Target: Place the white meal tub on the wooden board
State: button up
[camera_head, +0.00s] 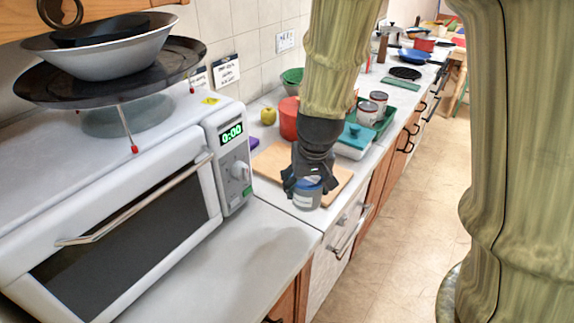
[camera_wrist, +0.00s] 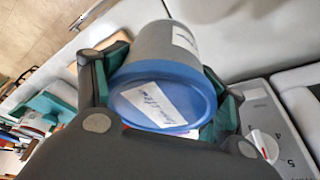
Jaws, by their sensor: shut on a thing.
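My gripper (camera_head: 310,182) is shut on a tub (camera_head: 306,200) with a pale grey body, a white label and a blue lid. In the wrist view the tub (camera_wrist: 160,104) sits between the teal finger pads, its labelled lid facing the camera. The label writing is too blurred to read. The wooden board (camera_head: 271,160) lies on the counter behind the gripper, partly hidden by it. The tub appears at the board's near edge; I cannot tell whether it touches the board or counter. A white tub with a teal lid (camera_head: 354,140) stands just right of the board.
A red pot (camera_head: 289,118), a yellow apple (camera_head: 268,116) and a green tray with cans (camera_head: 378,100) stand behind the board. The near counter (camera_head: 235,262) is clear.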

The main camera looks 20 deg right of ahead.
jog(key=w+d+p, duration=0.1)
jog(key=w+d, duration=0.1)
jog(key=w, duration=0.2)
jog(key=w+d+p, duration=0.1)
jog(key=w+d, duration=0.1)
jog(key=w, duration=0.3)
jog(key=w+d+f+p, duration=0.1)
jog(key=w+d, duration=0.1)
jog(key=w, duration=0.3)
jog(key=shift+f+p, duration=0.1)
jog(key=shift+p, duration=0.2)
jog(key=shift+f+p, duration=0.55)
jog(key=shift+f, duration=1.35)
jog(key=o, duration=1.8)
jog(key=shift+f, duration=0.1)
jog(key=b+v, duration=0.1)
jog(key=v, duration=1.1)
jog(key=shift+b, duration=0.4)
jog(key=shift+s+a, duration=0.1)
